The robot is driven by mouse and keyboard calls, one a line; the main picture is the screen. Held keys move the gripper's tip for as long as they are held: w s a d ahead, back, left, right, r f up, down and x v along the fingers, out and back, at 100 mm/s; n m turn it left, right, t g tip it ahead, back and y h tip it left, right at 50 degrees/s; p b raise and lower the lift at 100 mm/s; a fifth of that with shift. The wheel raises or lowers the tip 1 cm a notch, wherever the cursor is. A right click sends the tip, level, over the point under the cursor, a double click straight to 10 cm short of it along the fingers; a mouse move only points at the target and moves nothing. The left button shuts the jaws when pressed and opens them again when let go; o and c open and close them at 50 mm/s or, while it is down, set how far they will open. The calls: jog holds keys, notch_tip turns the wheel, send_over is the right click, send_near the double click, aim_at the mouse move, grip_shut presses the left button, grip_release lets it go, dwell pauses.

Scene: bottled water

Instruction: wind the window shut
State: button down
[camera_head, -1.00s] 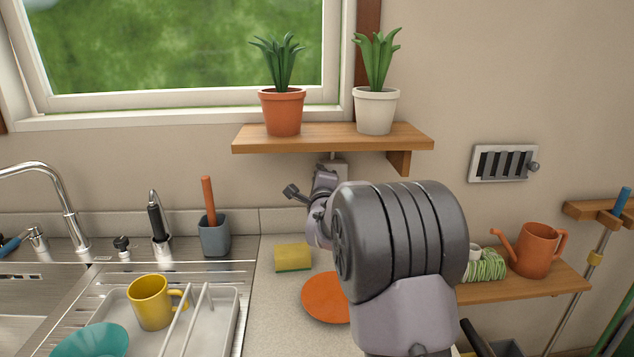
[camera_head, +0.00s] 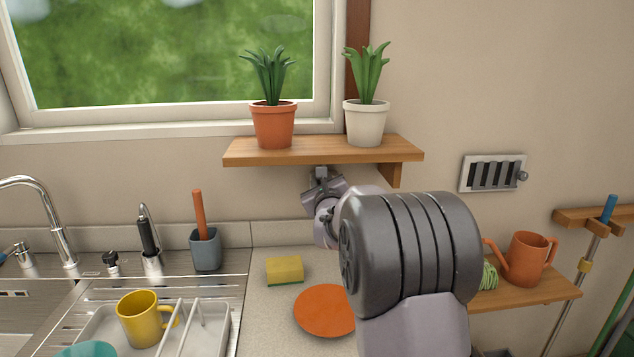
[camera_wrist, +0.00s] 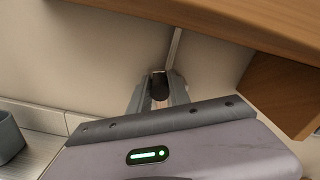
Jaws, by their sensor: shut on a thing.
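The window (camera_head: 170,118) is at the top left in the head view, a pale frame with green foliage behind the glass. I cannot tell whether a gap remains. The winder sits under the wooden shelf, mostly hidden by my gripper (camera_head: 322,184). In the wrist view, my gripper (camera_wrist: 158,96) is shut on the winder's dark knob (camera_wrist: 158,84), which shows between the two fingers. A thin pale rod (camera_wrist: 176,46) shows just above the fingers on the wall.
The wooden shelf (camera_head: 318,155) is close above my gripper and bears a terracotta pot (camera_head: 273,126) and a white pot (camera_head: 365,124). Its bracket (camera_wrist: 275,92) is close on the right. A sponge (camera_head: 284,269) and an orange plate (camera_head: 325,311) lie on the counter below.

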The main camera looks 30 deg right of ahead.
jog(key=shift+s+d+r+m, duration=0.15)
jog(key=shift+d+m, duration=0.3)
jog(key=shift+m, duration=0.45)
jog(key=shift+s+f, duration=0.1)
jog(key=shift+f, duration=0.1)
jog(key=c, duration=1.4)
grip_release()
jog(key=shift+d, duration=0.1)
jog(key=shift+o, duration=0.7)
jog(key=shift+d, duration=0.15)
jog(key=shift+a, duration=0.25)
